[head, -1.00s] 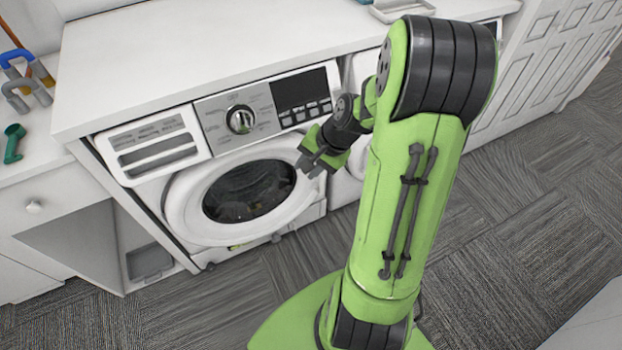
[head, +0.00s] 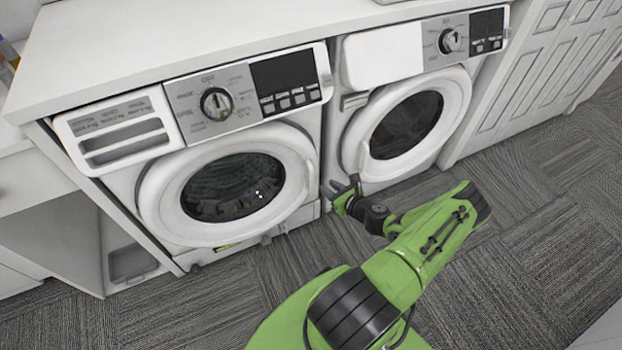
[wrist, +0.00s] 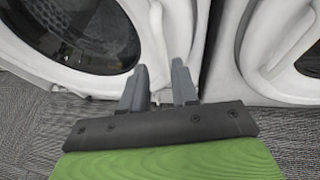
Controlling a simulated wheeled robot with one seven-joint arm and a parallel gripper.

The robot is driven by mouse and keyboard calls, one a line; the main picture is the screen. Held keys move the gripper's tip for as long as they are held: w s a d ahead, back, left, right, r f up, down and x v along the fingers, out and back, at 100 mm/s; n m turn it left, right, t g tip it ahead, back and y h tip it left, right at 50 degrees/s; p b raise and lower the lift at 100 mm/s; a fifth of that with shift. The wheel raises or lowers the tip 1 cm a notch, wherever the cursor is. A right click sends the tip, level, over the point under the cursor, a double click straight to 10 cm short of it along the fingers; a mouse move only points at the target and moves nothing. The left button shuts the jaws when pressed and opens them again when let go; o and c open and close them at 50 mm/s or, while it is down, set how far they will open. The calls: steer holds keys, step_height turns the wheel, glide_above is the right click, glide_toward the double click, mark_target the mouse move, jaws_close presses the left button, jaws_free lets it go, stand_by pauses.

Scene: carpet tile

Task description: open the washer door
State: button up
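Two front-loading machines stand side by side, and I cannot tell from labels which is the washer. The left one has a white round door (head: 158,195) with dark glass, which looks shut. The right one has a similar round door (head: 455,98), also apparently shut. My gripper (head: 343,190) is low in front of the gap between the machines, right of the left door's rim. In the wrist view, its two grey fingers (wrist: 160,88) stand apart with nothing between them. The left door's rim (wrist: 150,32) is just beyond them; contact is not clear.
A white countertop (head: 190,40) covers both machines. A control panel with a dial (head: 216,104) sits above the left door. An open cabinet space (head: 125,235) is at the left. Grey carpet (head: 540,210) is clear at the right.

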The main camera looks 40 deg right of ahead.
mark_target(313, 178)
steer(key=b+x, duration=0.3)
steer(key=x, duration=0.6)
steer(key=shift+w+f, duration=0.3)
steer(key=shift+f, duration=0.05)
steer(key=shift+w+d+f, duration=0.1)
steer(key=shift+w, duration=0.4)
jaws_close()
